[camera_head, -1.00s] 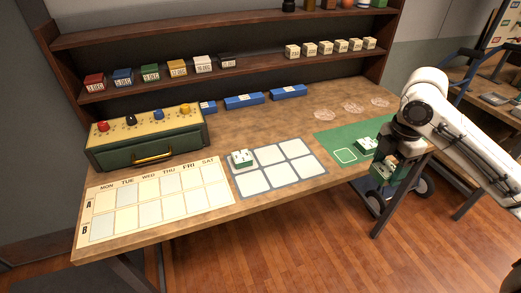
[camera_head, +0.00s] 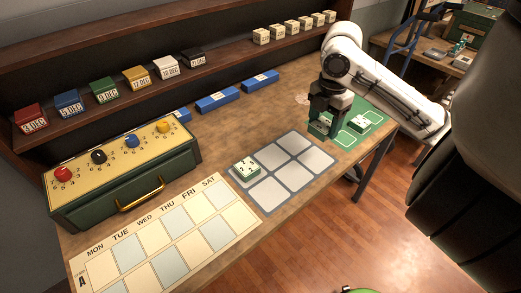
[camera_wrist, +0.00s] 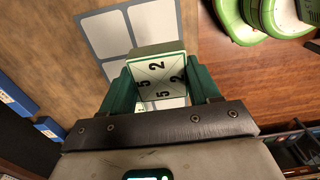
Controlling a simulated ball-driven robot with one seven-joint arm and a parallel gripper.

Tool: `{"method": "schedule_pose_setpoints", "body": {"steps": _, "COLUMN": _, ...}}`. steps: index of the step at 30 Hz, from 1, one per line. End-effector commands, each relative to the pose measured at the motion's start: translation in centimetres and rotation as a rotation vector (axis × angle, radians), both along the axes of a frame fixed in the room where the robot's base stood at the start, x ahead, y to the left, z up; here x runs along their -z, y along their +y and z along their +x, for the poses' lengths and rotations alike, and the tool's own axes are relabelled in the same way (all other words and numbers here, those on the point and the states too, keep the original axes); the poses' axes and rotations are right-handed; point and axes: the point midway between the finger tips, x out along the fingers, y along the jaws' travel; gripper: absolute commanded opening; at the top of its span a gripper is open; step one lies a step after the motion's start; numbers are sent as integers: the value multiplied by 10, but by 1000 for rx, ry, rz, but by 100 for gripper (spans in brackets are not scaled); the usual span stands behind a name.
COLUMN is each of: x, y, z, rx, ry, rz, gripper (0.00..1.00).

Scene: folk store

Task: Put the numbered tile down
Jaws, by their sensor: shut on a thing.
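My gripper (camera_head: 322,125) is over the left part of the green mat (camera_head: 345,139), close to the right end of the grey grid board (camera_head: 262,208). In the wrist view its two green fingers (camera_wrist: 156,92) are shut on a numbered tile (camera_wrist: 156,78). The tile has a white face with dark 5s and 2s and a green body. The grid board also shows behind it there. Another numbered tile (camera_head: 246,165) sits on the board's back left cell. A third tile (camera_head: 360,123) sits on the green mat, right of my gripper. The gap under the held tile is unclear.
A calendar board (camera_head: 165,238) lies at the front left. A green box with coloured knobs (camera_head: 120,180) stands behind it. Blue blocks (camera_head: 217,100) lie along the back, under a shelf (camera_head: 200,70) with date boxes and pale blocks. The other grid cells are clear.

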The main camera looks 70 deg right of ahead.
Motion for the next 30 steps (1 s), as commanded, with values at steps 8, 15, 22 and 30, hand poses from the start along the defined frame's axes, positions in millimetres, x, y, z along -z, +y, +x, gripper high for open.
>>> {"method": "schedule_pose_setpoints", "body": {"steps": 8, "x": 24, "y": 8, "z": 60, "rx": -5, "ry": 2, "rz": 3, "gripper": 25}}
{"method": "schedule_pose_setpoints", "body": {"steps": 15, "x": 60, "y": 12, "z": 102, "rx": -2, "ry": 4, "rz": 3, "gripper": 25}}
{"method": "schedule_pose_setpoints", "body": {"steps": 22, "x": 84, "y": 13, "z": 121, "rx": 0, "ry": 0, "rz": 0, "gripper": 25}}
{"method": "schedule_pose_setpoints", "body": {"steps": 30, "x": 111, "y": 15, "z": 130, "rx": 1, "ry": 2, "rz": 2, "gripper": 25}}
